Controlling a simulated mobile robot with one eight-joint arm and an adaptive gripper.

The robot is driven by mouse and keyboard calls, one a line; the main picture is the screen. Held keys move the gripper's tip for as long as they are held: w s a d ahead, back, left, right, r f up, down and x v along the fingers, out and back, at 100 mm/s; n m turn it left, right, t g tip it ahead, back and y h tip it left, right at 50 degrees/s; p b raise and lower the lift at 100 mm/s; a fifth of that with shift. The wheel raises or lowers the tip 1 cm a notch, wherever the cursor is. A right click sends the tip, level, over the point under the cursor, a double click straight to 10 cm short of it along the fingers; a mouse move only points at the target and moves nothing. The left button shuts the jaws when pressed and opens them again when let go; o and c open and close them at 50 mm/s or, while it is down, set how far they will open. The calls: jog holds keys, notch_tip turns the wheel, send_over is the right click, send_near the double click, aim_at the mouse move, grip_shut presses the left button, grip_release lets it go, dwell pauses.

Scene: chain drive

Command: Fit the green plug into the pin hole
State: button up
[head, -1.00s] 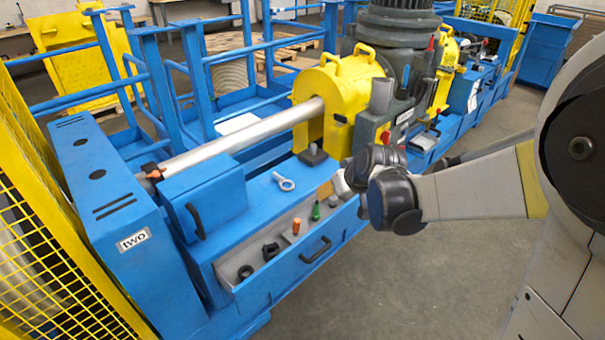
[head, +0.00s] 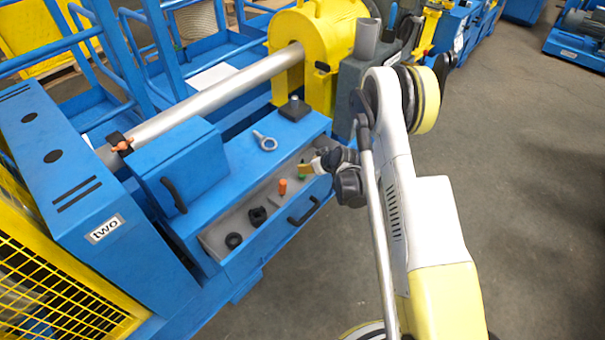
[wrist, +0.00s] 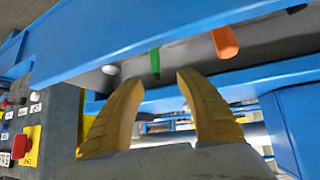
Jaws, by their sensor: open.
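The green plug (wrist: 155,62) is upright in the open drawer, seen between and just beyond my fingertips in the wrist view. In the head view only a small bit of the green plug (head: 302,178) shows beside my gripper. My gripper (wrist: 159,78) is open and empty, its two yellow fingers spread on either side of the plug's line. In the head view my gripper (head: 308,168) is at the right end of the drawer. I cannot make out the pin hole for sure in these views.
The open drawer (head: 213,237) also holds an orange plug (head: 282,187) and dark round parts (head: 257,216). A ring-ended metal part (head: 265,141) and a black block (head: 295,108) lie on the blue top above. A long shaft (head: 205,101) runs behind.

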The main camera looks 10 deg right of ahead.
aim_at(302, 163)
jog(key=b+x, duration=0.1)
jog(key=x, duration=0.1)
jog(key=b+x, duration=0.1)
jog(key=x, duration=0.2)
jog(key=b+x, duration=0.1)
jog(key=x, duration=0.1)
jog(key=shift+w+d+f, duration=0.25)
jog(key=shift+w+f, duration=0.05)
jog(key=shift+w, duration=0.05)
jog(key=shift+r, duration=0.1)
grip_shut()
